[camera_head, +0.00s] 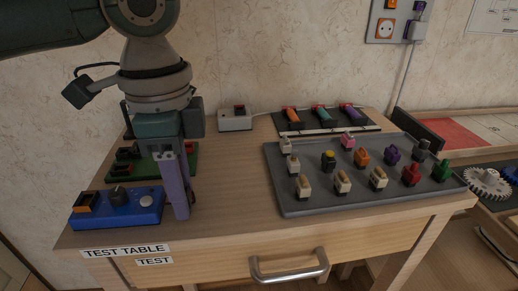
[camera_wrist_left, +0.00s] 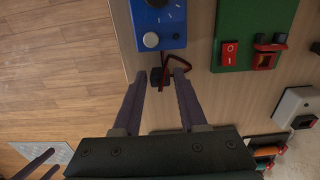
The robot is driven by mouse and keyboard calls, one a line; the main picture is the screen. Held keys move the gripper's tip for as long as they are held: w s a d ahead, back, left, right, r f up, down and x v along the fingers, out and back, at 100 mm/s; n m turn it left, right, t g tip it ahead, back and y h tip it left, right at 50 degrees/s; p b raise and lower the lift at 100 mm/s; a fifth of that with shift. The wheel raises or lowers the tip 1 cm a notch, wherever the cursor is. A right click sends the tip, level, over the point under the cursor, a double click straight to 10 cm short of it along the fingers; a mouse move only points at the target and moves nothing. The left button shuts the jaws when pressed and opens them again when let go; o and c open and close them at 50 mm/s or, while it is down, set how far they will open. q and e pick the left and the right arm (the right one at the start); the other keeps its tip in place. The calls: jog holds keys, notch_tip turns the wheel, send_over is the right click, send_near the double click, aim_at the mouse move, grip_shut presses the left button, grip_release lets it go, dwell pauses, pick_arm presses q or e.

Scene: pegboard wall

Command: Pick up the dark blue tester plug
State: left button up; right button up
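A small dark plug (camera_wrist_left: 157,80) with a dark red cord sits on the table beside the blue box (camera_wrist_left: 160,18) in the left wrist view. It looks nearly black, so its blue shade is hard to tell. My left gripper (camera_wrist_left: 159,76) is open, with its purple fingers on either side of the plug. In the head view my left gripper (camera_head: 181,214) points down at the table's front left, next to the blue box (camera_head: 118,208), and hides the plug. Two purple fingers of my right gripper (camera_wrist_left: 55,160) show apart over the floor.
A green board (camera_head: 148,168) stands behind the blue box. A grey tray (camera_head: 300,208) with several coloured plugs fills the table's right side. A white switch box (camera_head: 235,122) is at the back. Bare tabletop (camera_head: 235,185) lies between the gripper and tray.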

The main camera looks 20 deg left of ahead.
pick_arm(q)
grip_shut()
jog(key=shift+r, duration=0.1)
dwell(0.3)
